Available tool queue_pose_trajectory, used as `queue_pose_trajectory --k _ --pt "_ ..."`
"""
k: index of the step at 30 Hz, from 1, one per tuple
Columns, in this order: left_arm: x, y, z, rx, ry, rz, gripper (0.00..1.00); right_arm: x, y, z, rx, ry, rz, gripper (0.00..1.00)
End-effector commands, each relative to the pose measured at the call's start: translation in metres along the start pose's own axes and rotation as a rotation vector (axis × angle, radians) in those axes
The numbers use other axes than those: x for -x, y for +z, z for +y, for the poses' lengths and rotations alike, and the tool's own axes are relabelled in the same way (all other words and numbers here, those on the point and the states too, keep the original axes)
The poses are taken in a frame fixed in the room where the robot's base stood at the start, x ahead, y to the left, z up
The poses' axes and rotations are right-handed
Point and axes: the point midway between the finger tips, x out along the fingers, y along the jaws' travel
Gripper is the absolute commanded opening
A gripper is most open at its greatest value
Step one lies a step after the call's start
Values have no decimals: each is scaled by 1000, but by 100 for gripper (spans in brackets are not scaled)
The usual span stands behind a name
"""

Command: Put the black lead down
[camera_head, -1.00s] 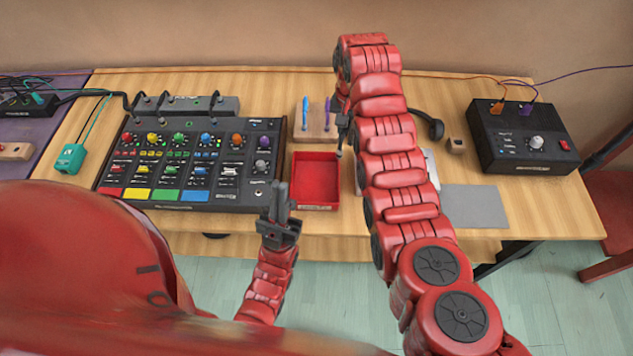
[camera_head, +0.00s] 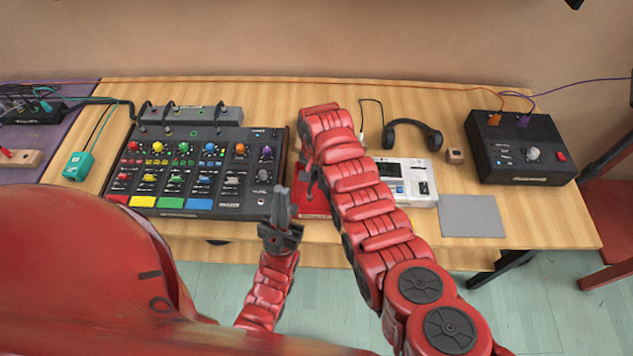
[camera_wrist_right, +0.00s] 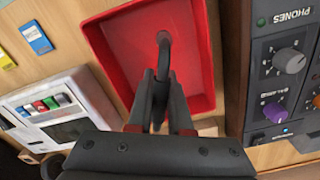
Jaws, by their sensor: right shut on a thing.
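The black lead (camera_wrist_right: 164,48) shows in the right wrist view as a short dark curved piece between my right fingertips. My right gripper (camera_wrist_right: 162,92) is shut on it, over the red tray (camera_wrist_right: 108,48). Whether the lead touches the tray floor I cannot tell. In the head view the red tray (camera_head: 314,205) is partly covered by my right arm, and my right gripper (camera_head: 311,182) is at its far left part. The lead cannot be made out there. My left gripper (camera_head: 282,205) points up in front of the table, just left of the tray, and appears empty; its finger gap is unclear.
The mixer (camera_head: 200,170) stands close left of the tray. To the right are a white device (camera_head: 420,190), black headphones (camera_head: 412,125), a grey mat (camera_head: 472,216) and a black box (camera_head: 520,150). A teal box (camera_head: 78,166) sits at the left. Bare table lies around the mat.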

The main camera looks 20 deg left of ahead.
Motion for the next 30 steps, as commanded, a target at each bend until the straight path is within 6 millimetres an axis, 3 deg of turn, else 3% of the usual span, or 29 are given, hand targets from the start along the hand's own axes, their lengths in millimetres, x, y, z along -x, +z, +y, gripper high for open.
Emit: queue_pose_trajectory --k 6,18,19,23,30 --pt "0 0 0 0 0 0 0 -17 1 1 0 2 -3 0" --pt "5 1 0 0 0 0 0 -23 0 1 0 0 -1 0" --pt "4 1 0 0 0 0 0 -22 1 0 0 0 -1 21" --pt "3 0 0 0 0 0 0 -21 1 0 0 0 -1 45" --pt "3 0 0 0 0 0 0 -21 1 0 0 0 -1 48"
